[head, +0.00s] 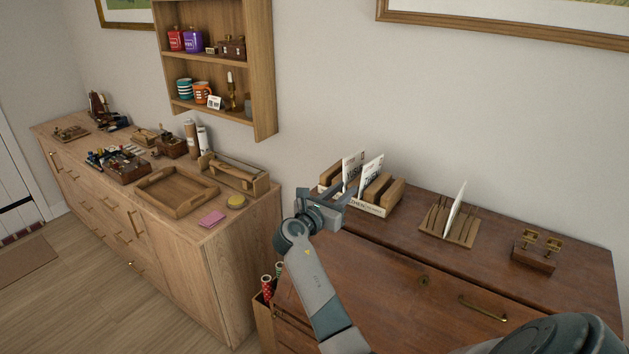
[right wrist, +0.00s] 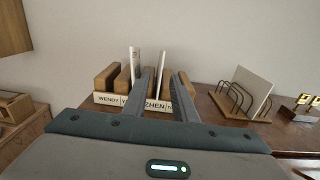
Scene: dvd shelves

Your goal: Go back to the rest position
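My right gripper (head: 350,193) is just in front of a wooden divider rack on the dark cabinet. In the right wrist view its two fingers (right wrist: 163,80) stand apart with nothing held between them. The divider rack (head: 372,208) has thick wooden blocks, a white name strip along its front and two upright white cards (head: 352,167) in it. The rack (right wrist: 104,98) also shows beyond the fingers, which hide part of its strip. My left gripper is not in view.
A slotted wooden holder (head: 436,228) with a tilted white card (head: 456,205) and a small brass-topped wooden stand (head: 533,257) are to the right. At left, a light sideboard (head: 180,255) carries a tray (head: 205,207). A wall shelf (head: 264,75) hangs above. Rolls (head: 267,284) stand below my arm.

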